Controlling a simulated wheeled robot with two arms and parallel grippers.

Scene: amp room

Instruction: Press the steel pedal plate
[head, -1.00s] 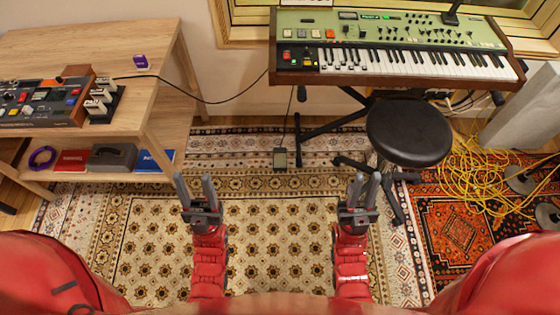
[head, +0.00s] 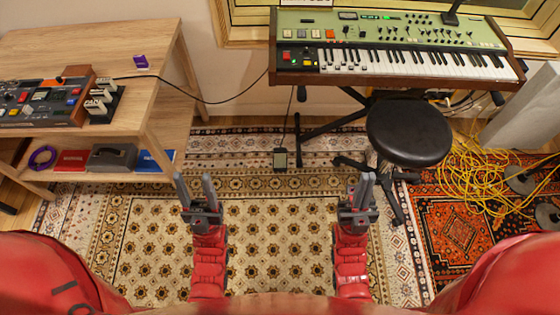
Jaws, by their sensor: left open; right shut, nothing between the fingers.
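The steel pedal plate (head: 280,158) is a small dark-framed pedal flat on the patterned rug, below the keyboard, with a cable running up from it. My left gripper (head: 194,188) is in the lower left middle, nearer to me than the pedal and to its left; its fingers are spread and empty. My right gripper (head: 364,188) is to the right of the pedal and nearer to me; its fingers are together with nothing between them. Neither gripper touches the pedal.
A green keyboard (head: 400,62) stands on a dark stand at the back. A round black stool (head: 408,133) is right of the pedal. A wooden desk (head: 60,45) fills the left. Yellow cables (head: 478,175) lie tangled at right. The rug (head: 275,230) before me is clear.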

